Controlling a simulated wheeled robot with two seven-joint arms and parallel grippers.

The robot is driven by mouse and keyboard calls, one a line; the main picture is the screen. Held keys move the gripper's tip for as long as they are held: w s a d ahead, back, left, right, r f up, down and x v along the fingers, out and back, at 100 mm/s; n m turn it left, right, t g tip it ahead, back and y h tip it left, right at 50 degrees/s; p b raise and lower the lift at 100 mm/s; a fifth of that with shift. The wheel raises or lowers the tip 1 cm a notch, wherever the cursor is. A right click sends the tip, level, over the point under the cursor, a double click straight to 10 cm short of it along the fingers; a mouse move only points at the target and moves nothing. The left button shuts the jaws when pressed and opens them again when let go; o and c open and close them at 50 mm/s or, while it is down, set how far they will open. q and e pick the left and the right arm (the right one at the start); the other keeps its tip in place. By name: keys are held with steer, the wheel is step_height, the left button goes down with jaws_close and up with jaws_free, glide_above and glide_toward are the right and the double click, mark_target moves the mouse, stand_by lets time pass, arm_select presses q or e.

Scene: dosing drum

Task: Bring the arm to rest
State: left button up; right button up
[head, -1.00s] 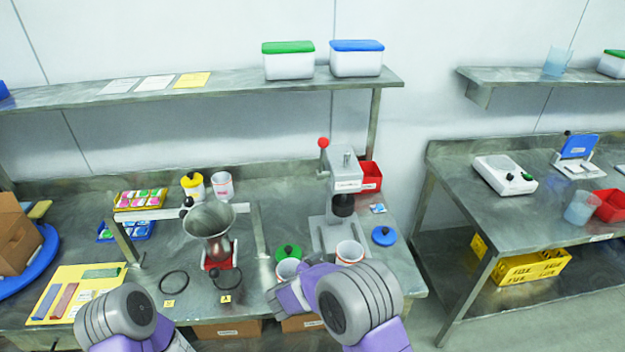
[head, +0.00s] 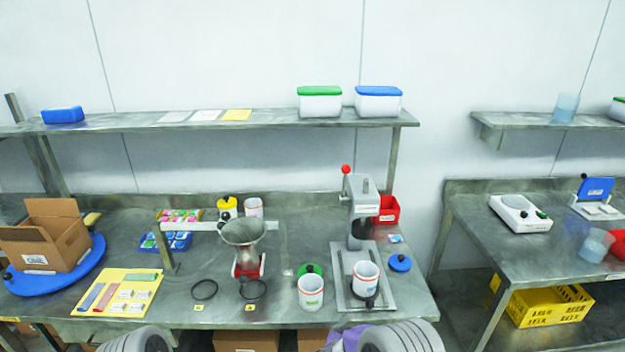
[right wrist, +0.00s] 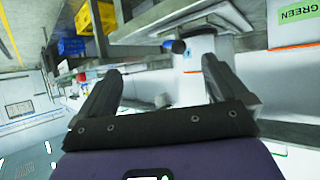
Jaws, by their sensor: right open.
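My right gripper (right wrist: 160,75) is open in the right wrist view, with its two dark fingers wide apart and nothing between them. In the head view only grey and purple parts of my right arm show at the bottom edge, in front of the bench. A grey part of my left arm shows at the bottom left; its gripper is out of the picture. A white cup (head: 311,292) stands on the bench, and another white cup (head: 367,278) stands on the base of the grey press (head: 361,215).
The steel bench holds a metal funnel (head: 243,232), a yellow sheet (head: 117,293), an open carton (head: 45,236) and a red bin (head: 388,211). A side bench at right has a yellow crate (head: 545,306) below. In the right wrist view, a GREEN-labelled white surface (right wrist: 290,30) is at upper right.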

steer(key=s+f+n+g+y, duration=0.35)
steer(key=s+f+y, duration=0.25)
steer(key=s+f, duration=0.7)
steer(key=s+a+f+g+y, duration=0.1)
steer(key=s+f+g+y, duration=0.1)
steer(key=s, duration=0.6)
steer(key=s+a+f+g+y, duration=0.1)
steer(key=s+f+g+y, duration=0.1)
steer(key=s, duration=0.6)
steer(key=shift+s+a+n+g+y, duration=0.4)
steer(key=shift+g+y, duration=0.2)
steer(key=shift+g, duration=0.45)
